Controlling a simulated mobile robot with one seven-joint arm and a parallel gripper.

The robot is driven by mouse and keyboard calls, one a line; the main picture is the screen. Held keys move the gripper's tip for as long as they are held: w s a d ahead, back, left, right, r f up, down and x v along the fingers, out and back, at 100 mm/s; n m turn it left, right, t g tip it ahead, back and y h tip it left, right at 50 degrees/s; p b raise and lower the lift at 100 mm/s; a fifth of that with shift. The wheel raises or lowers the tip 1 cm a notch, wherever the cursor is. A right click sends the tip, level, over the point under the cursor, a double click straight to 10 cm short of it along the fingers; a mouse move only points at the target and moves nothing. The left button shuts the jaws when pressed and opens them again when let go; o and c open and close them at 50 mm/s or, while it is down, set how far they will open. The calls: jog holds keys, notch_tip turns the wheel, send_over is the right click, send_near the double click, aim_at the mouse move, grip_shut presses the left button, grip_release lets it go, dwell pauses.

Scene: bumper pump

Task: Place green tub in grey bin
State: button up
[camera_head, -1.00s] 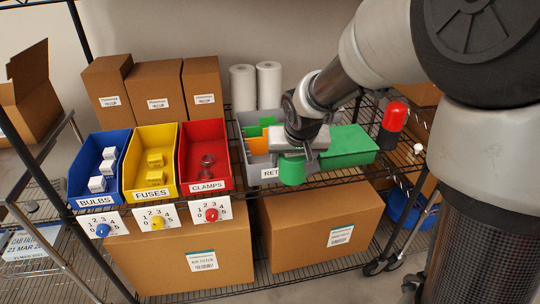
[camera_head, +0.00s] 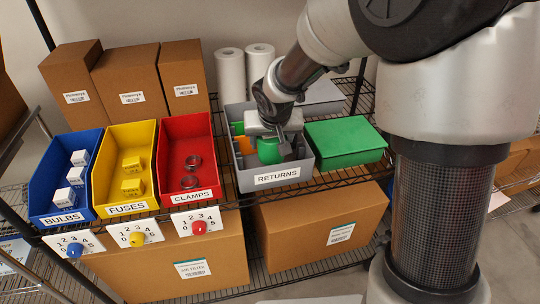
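The green tub (camera_head: 268,151) is a small rounded green piece held by my gripper (camera_head: 279,150), over the front part of the grey bin (camera_head: 276,176). The bin is labelled RETURNS and stands on the wire shelf. The tub's lower part is at or below the bin's rim level; I cannot tell whether it touches the floor of the bin. My gripper looks shut on the tub, with its far finger partly hidden. Inside the bin, an orange piece (camera_head: 244,146) and another green piece (camera_head: 238,128) show at the left.
A large green box (camera_head: 345,140) stands right of the bin. Red (camera_head: 187,150), yellow (camera_head: 126,165) and blue (camera_head: 68,178) bins stand to its left, with dials below. Cardboard boxes (camera_head: 182,78) and white rolls (camera_head: 231,74) stand behind. My arm covers the upper right.

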aim_at(271, 154)
jog(key=shift+f+b, duration=0.85)
jog(key=shift+f, duration=1.35)
jog(key=shift+w, duration=0.1)
jog(key=shift+f, duration=0.2)
jog(key=o, duration=1.4)
